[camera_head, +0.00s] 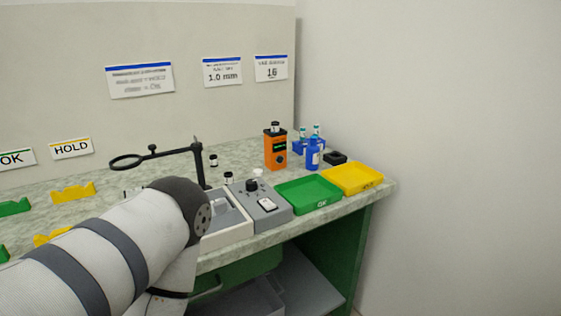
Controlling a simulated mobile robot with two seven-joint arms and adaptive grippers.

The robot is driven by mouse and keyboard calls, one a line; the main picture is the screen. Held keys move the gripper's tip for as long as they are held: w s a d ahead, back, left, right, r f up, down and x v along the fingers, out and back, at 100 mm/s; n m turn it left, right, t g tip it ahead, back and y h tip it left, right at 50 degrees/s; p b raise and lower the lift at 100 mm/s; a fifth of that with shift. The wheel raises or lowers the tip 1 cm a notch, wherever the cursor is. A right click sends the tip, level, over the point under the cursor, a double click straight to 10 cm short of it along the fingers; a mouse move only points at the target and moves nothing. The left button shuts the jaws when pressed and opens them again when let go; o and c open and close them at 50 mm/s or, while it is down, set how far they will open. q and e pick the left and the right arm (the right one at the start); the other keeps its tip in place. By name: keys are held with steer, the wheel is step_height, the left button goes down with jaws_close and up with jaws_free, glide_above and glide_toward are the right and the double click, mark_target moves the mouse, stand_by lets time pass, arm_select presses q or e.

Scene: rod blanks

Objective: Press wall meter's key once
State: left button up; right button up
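An orange meter-like device (275,147) with a small dark display stands upright on the bench near the back wall, with a dark-and-white top. A grey box (271,219) with a black knob and a pale rocker-like key (267,204) sits at the bench's front edge. I cannot tell for certain which of them is the wall meter; no meter shows mounted on the wall. My arm comes in from the lower left and covers part of the bench front. No fingers of either gripper show.
A green tray (309,207) and a yellow tray (378,185) lie right of the grey box. A magnifier on a stand (127,162) rises left of the orange device. Yellow and green holders (73,193) lie at left. Below is a shelf.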

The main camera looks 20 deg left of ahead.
arm_select(q)
jaws_close()
stand_by(1.0)
arm_select(e)
jaws_close()
